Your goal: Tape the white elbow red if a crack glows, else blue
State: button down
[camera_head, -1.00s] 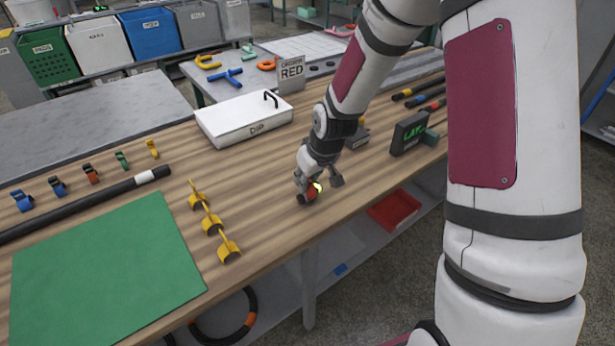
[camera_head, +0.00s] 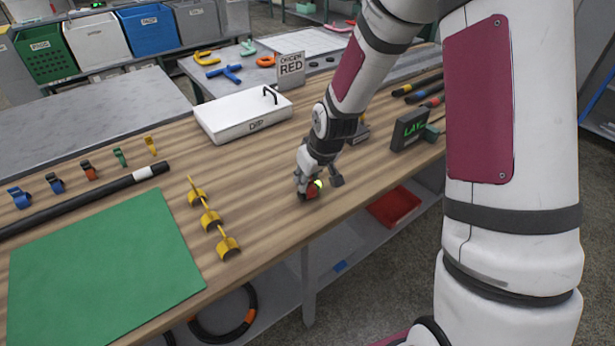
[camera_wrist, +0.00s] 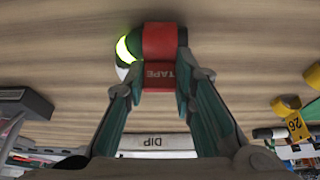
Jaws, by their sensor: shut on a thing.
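My gripper (camera_head: 320,182) is low over the wooden table near its front edge. In the wrist view its fingers (camera_wrist: 158,88) are shut on a red tape piece (camera_wrist: 158,76) marked TAPE. A red curved band (camera_wrist: 164,40) lies just beyond it. The white elbow (camera_wrist: 122,72) shows only in part at the left of the red band, with a bright yellow-green glow (camera_wrist: 125,49) on it. The glow also shows in the head view (camera_head: 318,184). I cannot tell how far the red band wraps around the elbow, as the fingers and tape hide much of it.
A white box marked DIP (camera_head: 243,118) stands behind my gripper. Yellow clips (camera_head: 211,218) stand at the left, beside a green mat (camera_head: 105,265). A dark display (camera_head: 409,130) stands at the right. Table around the gripper is mostly clear.

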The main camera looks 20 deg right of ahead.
jog(key=shift+s+d+f+b, duration=0.1)
jog(key=shift+s+f+b, duration=0.1)
jog(key=shift+f+b, duration=0.3)
jog(key=shift+s+d+f+b, duration=0.1)
jog(key=shift+s+f+b, duration=0.15)
jog(key=shift+f, duration=0.4)
dwell(0.9)
jog(key=c, duration=1.4)
grip_release()
jog(key=shift+w+f, duration=0.1)
jog(key=shift+o, duration=1.2)
jog(key=shift+w+f, duration=0.1)
jog(key=shift+w, duration=0.05)
jog(key=shift+a, duration=0.1)
jog(key=shift+w+a+r, duration=0.1)
jog(key=shift+w+r, duration=0.05)
jog(key=shift+r, duration=0.15)
jog(key=shift+r, duration=0.1)
jog(key=shift+r, duration=0.3)
jog(key=v, duration=1.1)
jog(key=shift+s, duration=0.25)
